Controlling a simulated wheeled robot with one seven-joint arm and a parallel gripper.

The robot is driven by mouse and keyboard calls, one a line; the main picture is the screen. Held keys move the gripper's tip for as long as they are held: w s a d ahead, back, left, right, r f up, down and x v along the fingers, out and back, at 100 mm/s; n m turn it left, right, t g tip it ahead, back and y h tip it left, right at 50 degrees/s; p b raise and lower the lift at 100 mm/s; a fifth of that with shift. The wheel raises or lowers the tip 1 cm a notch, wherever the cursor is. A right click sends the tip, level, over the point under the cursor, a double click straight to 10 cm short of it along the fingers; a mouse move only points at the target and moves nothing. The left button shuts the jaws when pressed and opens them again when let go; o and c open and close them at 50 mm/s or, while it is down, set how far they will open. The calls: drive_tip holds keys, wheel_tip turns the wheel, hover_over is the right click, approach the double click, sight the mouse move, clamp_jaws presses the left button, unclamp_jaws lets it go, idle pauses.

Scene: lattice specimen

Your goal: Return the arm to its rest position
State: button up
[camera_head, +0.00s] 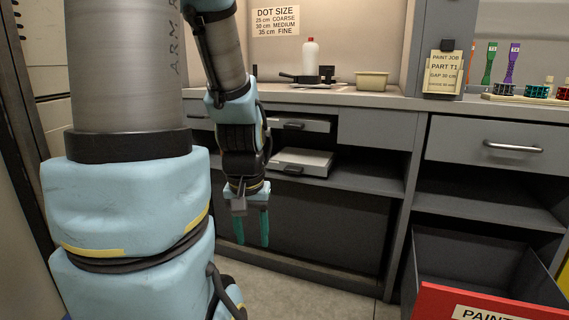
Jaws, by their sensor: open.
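My arm fills the left half of the head camera view, with light blue and grey links and the elbow part close to the camera. My gripper (253,243) hangs at the end of the arm, pointing down, with two teal fingers apart. Nothing shows between the fingers. The gripper hangs in front of the dark lower part of the grey cabinet (400,131), below the counter. Part of the cabinet behind the arm is hidden.
An open red-fronted drawer (437,304) juts out at the lower right. The counter holds a white bottle (310,57), a dark pan (299,78), a beige tub (371,82) and, at right, several coloured tools. A grey box (301,162) sits on the shelf. Some floor (325,300) is clear.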

wheel_tip(320, 180, up, 29)
drive_tip(key=p, duration=2.7)
drive_tip(key=shift+r, duration=0.15)
